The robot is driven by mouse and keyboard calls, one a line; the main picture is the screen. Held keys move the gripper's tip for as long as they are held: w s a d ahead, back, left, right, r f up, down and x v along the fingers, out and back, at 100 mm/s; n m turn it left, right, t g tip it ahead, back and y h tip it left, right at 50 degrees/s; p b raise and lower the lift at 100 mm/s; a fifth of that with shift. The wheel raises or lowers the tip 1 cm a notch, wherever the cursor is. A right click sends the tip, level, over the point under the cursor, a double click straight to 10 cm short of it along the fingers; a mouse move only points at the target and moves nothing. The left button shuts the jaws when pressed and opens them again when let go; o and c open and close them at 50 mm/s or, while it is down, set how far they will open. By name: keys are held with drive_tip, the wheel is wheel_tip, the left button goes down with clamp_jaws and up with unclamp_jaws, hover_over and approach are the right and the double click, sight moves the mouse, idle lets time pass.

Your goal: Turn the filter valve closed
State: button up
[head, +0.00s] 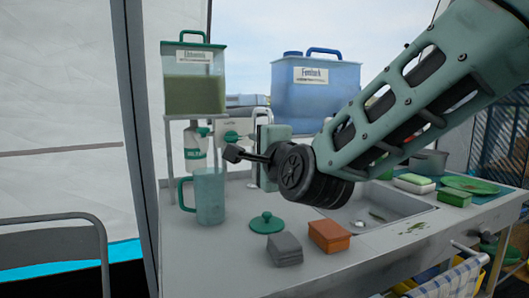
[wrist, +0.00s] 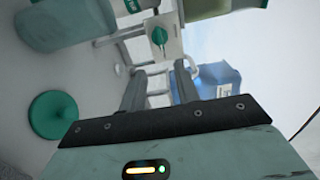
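The filter valve looks to be the green knob (head: 231,136) on a white plate below the green-lidded tank (head: 194,92). In the wrist view the knob (wrist: 158,36) shows whole on its plate, above and beyond the fingertips. My gripper (wrist: 160,68) is open, with its two grey fingers apart and nothing visible between them. The fingers point towards the knob's plate and look apart from the knob. In the head view my wrist partly hides the gripper, just right of the knob. I cannot tell how far the valve is turned.
A green-tinted jug (head: 209,195) and a spray bottle (head: 195,146) stand near the shelf. A green lid (head: 267,222), grey block (head: 285,249) and orange box (head: 329,236) lie in front. A blue tank (head: 316,88) stands behind my wrist. The counter's front left is clear.

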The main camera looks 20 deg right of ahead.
drive_tip(key=shift+s, duration=2.05)
